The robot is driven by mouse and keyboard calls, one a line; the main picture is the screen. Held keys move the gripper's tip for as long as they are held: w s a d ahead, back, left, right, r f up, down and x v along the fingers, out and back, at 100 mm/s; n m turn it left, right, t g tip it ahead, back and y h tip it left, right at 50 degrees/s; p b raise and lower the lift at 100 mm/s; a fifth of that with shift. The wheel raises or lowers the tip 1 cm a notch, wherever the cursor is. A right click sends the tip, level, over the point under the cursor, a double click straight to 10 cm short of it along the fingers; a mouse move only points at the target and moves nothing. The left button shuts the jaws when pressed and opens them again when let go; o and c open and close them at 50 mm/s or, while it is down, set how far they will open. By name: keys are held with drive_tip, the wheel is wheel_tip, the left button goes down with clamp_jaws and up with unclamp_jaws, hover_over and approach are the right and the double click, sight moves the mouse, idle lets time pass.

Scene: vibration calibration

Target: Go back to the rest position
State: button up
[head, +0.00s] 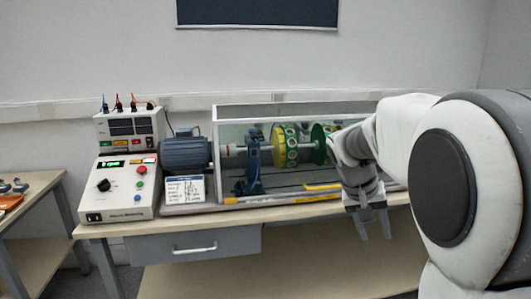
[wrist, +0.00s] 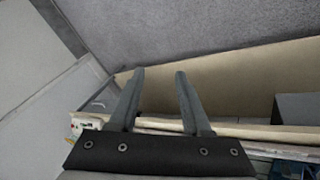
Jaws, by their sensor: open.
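My gripper (head: 373,226) hangs fingers down in front of the bench edge, right of the drawer. In the wrist view my gripper (wrist: 157,75) shows two grey fingers apart with nothing between them. The vibration rig stands on the bench (head: 118,229): a blue motor (head: 187,153) drives a shaft with a yellow disc (head: 279,148) and a green disc (head: 319,140) inside a clear enclosure (head: 228,108). My arm hides the right part of the enclosure.
A control box (head: 128,187) with a display, knob and buttons stands left of the motor. A meter unit (head: 130,128) stands behind it. A drawer (head: 192,246) hangs under the bench. A second table (head: 40,190) stands at far left. A lower shelf (head: 290,262) lies below.

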drive_tip(key=s+a+r+n+t+y, duration=0.15)
drive_tip(key=s+a, duration=0.35)
drive_tip(key=s, duration=0.6)
drive_tip(key=s+a+n+t+y, duration=0.25)
drive_tip(key=s+a, duration=0.25)
drive_tip(key=s, duration=0.7)
wheel_tip(320, 180, up, 20)
drive_tip(key=p, duration=1.9)
drive_tip(key=shift+w+f+y+p, duration=0.15)
drive_tip(key=shift+f+y+p, duration=0.1)
drive_tip(key=shift+y+p, duration=0.15)
